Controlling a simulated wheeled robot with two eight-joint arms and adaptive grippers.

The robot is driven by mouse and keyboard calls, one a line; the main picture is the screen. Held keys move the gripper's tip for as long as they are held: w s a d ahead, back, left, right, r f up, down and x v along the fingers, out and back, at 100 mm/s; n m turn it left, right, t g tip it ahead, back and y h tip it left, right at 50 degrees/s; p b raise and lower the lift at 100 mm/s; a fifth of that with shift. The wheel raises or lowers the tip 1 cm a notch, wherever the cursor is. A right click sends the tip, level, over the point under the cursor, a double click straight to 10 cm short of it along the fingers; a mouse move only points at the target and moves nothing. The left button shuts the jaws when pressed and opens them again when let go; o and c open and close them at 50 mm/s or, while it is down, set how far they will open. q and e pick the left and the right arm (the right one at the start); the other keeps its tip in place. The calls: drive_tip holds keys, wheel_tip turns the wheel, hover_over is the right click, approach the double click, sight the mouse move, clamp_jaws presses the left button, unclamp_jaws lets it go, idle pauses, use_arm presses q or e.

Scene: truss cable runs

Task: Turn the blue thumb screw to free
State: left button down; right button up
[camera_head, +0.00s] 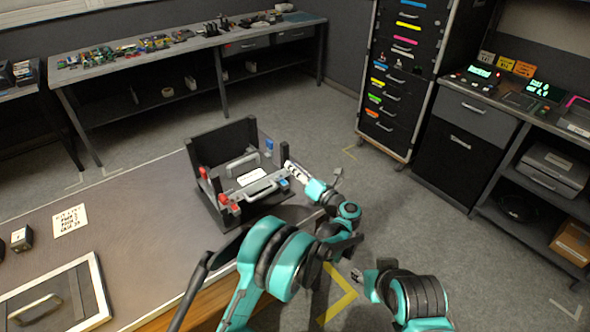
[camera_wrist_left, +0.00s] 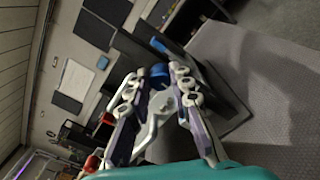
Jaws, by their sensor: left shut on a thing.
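My left gripper (camera_head: 289,166) reaches in at the fixture's right side. In the left wrist view its fingers close around a blue thumb screw (camera_wrist_left: 159,74). A second blue piece (camera_wrist_left: 159,45) lies beyond. Which one is held is unclear in the head view.
Red knobs (camera_head: 204,173) are on the fixture's left side. A note card (camera_head: 70,220) and a framed tray (camera_head: 98,288) lie on the table to the left. A drawer case (camera_head: 397,75) and workbench stand behind, across open floor.

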use_arm(q)
drive_tip(key=shift+m+b, duration=0.55)
drive_tip(key=shift+m, duration=8.05)
drive_tip(key=c, duration=1.3)
unclamp_jaws()
drive_tip(key=shift+w+f, duration=0.1)
drive_tip(key=shift+c, duration=0.2)
